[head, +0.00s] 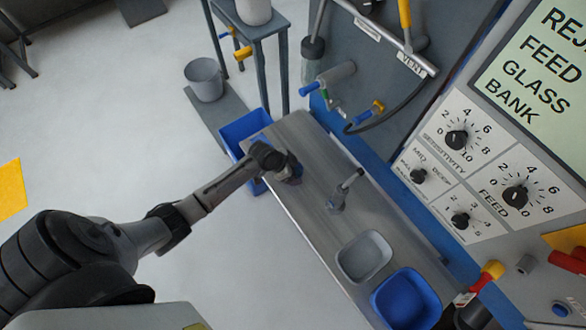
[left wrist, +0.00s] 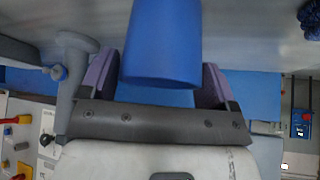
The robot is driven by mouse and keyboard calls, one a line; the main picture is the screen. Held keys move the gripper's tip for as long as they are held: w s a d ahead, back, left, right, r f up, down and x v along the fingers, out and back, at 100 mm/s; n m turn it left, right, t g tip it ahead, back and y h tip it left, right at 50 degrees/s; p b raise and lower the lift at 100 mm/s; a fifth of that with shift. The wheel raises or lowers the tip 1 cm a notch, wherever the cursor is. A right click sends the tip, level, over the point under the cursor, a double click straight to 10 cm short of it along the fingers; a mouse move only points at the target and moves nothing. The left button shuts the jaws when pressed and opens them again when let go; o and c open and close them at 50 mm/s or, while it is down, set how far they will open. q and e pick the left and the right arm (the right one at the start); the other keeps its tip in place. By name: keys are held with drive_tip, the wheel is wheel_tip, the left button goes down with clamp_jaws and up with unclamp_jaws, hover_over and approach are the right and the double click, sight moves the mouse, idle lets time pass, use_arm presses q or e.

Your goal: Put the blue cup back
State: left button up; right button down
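The blue cup (left wrist: 163,42) shows large in the left wrist view, between the two purple fingers of my left gripper (left wrist: 160,84). The fingers lie against both its sides, and its upper end runs out of the picture. In the head view my left gripper (head: 283,167) is over the far end of the grey metal bench (head: 318,222); the arm and gripper largely hide the cup there. My right gripper is not in view.
A grey tray (head: 364,257) and a blue tray (head: 406,299) sit at the bench's near end. A grey spout-like fitting (head: 345,192) stands mid-bench. A blue bin (head: 243,130) is beyond the far end. A control panel (head: 500,165) borders the right side.

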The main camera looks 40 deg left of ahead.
use_arm(q)
drive_tip(key=shift+o, duration=1.4)
drive_tip(key=shift+r, duration=0.1)
drive_tip(key=p+v, duration=0.1)
drive_tip(key=v, duration=1.1)
drive_tip(key=s+d+r+n+y, duration=0.1)
drive_tip(key=s+d, duration=0.3)
drive_tip(key=s, duration=0.3)
drive_tip(key=s+d+r+n+g+y, duration=0.1)
drive_tip(key=s+d+n, duration=0.1)
drive_tip(key=s, duration=0.4)
drive_tip(key=s+d+r+n+y, duration=0.1)
drive_tip(key=s+d+n, duration=0.1)
drive_tip(key=s+d, duration=0.3)
drive_tip(key=s, duration=0.2)
drive_tip(key=shift+s+d+r+g+y, duration=0.3)
drive_tip(key=shift+d+r+g, duration=0.05)
drive_tip(key=shift+d+g, duration=0.05)
